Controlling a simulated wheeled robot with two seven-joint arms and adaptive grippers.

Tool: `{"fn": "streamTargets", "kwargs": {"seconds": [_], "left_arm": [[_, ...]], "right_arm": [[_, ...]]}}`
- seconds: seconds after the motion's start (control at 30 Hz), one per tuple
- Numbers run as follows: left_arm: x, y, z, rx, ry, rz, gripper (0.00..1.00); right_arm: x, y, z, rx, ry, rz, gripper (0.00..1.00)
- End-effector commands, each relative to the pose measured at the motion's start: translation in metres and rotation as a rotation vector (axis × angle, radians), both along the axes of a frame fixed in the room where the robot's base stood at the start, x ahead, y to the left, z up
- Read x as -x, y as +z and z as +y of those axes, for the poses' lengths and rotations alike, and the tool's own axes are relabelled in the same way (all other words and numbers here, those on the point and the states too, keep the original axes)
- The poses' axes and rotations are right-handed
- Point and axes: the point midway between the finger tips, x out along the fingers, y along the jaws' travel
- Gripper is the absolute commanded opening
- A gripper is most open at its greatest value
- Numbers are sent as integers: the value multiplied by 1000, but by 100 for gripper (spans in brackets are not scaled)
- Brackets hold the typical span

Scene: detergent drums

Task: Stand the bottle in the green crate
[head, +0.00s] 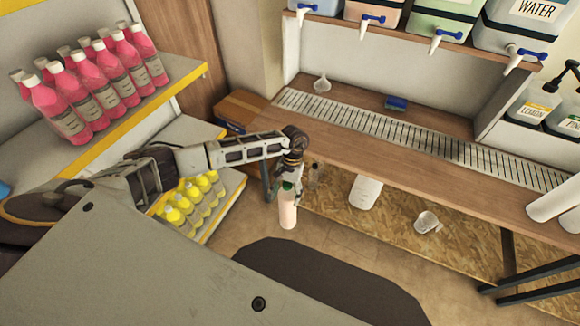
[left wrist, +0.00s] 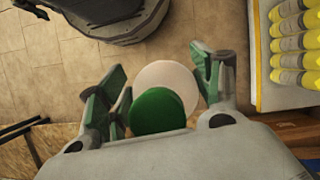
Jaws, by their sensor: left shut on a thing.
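The bottle (head: 288,212) is pale pink with a green cap and hangs about upright over the floor, in front of the wooden counter. My left gripper (head: 286,184) is shut on it near its top. In the left wrist view, the green cap and pale shoulder of the bottle (left wrist: 172,74) show from above, between the two green-padded fingers of the left gripper (left wrist: 160,88). I see no green crate in either view. My right gripper is not in view.
The wooden counter (head: 370,150) with a metal drain grate lies behind the bottle. Yellow-capped bottles (head: 190,205) stand on a low shelf at left, pink bottles (head: 100,85) above. Tap drums line the upper shelf.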

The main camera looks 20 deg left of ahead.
Motion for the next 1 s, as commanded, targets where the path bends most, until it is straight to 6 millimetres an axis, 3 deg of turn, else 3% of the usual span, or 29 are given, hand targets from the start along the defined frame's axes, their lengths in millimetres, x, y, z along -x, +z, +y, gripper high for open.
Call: {"fn": "streamTargets", "kwargs": {"seconds": [0.53,0.67,1.0], "left_arm": [[8,-11,2,3,-83,-3,0],[8,-11,2,3,-83,-3,0],[8,-11,2,3,-82,-3,0]], "right_arm": [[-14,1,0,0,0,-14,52],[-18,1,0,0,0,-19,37],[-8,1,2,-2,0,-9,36]]}}
